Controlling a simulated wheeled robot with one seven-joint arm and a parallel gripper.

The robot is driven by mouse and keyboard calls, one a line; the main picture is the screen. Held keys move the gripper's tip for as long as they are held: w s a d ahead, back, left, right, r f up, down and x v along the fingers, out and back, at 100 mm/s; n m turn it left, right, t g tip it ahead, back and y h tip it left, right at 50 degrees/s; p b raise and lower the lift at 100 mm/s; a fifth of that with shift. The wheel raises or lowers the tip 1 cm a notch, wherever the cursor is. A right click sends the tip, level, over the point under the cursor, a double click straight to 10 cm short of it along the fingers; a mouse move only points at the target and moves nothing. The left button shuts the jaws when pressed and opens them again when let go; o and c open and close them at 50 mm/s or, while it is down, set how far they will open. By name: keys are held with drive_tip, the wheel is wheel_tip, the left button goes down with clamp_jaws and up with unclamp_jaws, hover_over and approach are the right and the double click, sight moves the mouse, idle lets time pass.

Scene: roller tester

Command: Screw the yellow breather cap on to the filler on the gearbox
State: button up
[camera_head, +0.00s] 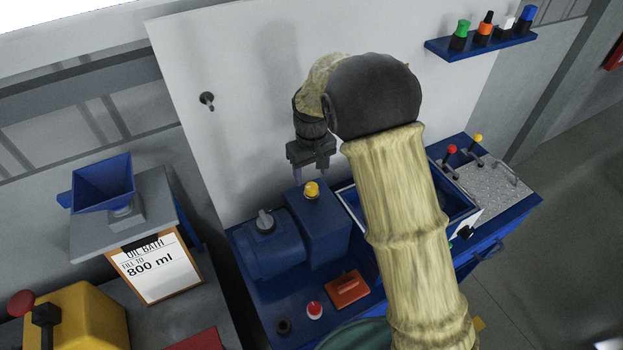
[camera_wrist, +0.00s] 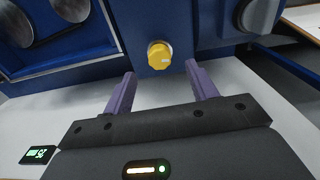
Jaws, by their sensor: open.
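The yellow breather cap (camera_head: 312,189) sits on top of the taller blue gearbox housing (camera_head: 318,226), and whether it is threaded on cannot be told. In the wrist view the yellow cap (camera_wrist: 159,55) shows ahead of my gripper (camera_wrist: 160,78), roughly centred between the two purple fingertips and a little beyond them. My gripper (camera_head: 312,178) is open and empty, just above and behind the cap in the head view. The fingers do not touch the cap. The filler is hidden under the cap.
A lower blue block with a grey knob (camera_head: 265,221) stands left of the housing. A white panel (camera_head: 240,110) rises behind. A blue tray (camera_head: 462,212) is at right, partly behind my arm.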

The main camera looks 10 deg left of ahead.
sight(312, 186)
drive_tip(key=shift+f+p, duration=0.5)
drive_tip(key=shift+f, duration=1.7)
drive_tip(key=shift+c, duration=0.5)
clamp_jaws()
drive_tip(key=m+p, duration=0.1)
drive_tip(key=m, duration=0.3)
drive_tip(key=shift+r, duration=0.1)
drive_tip(key=m+p, duration=0.1)
drive_tip(key=m, duration=0.3)
drive_tip(key=shift+p, duration=0.3)
